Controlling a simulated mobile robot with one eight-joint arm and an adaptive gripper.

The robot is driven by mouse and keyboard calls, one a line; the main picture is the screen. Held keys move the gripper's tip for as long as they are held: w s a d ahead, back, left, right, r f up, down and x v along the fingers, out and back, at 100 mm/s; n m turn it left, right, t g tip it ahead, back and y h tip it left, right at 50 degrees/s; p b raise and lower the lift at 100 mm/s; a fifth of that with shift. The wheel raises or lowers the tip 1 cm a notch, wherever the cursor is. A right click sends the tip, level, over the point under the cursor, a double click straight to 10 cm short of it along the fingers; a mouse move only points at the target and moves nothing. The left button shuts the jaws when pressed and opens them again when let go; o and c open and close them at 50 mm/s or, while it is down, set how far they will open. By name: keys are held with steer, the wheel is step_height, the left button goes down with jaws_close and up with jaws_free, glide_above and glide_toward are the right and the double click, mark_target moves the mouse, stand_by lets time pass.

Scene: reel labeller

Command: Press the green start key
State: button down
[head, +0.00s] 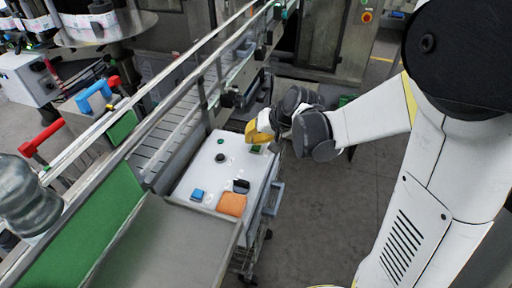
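The green key (256,149) is a small dark green square at the far right corner of the white panel top (205,175). My gripper (256,133) has a yellow end and hangs just above and behind this key. I cannot tell whether it touches the key. My fingertips are small and run together in this view, so I cannot tell if they are open or shut. A small green dot (221,141) also shows at the panel's far edge.
The panel top also bears a black knob (220,158), a blue block (197,195), a black item (240,186) and an orange pad (232,204). A conveyor with metal rails (160,105) runs along its left. Open floor (330,220) lies to the right.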

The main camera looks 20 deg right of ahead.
mark_target(253, 146)
steer(key=shift+f, duration=0.25)
steer(key=shift+f+b, duration=0.45)
steer(key=shift+b, duration=0.1)
stand_by(0.5)
stand_by(0.4)
steer(key=shift+r+p, duration=0.7)
steer(key=shift+r, duration=0.2)
step_height(253, 146, up, 5)
steer(key=p, duration=0.4)
stand_by(0.4)
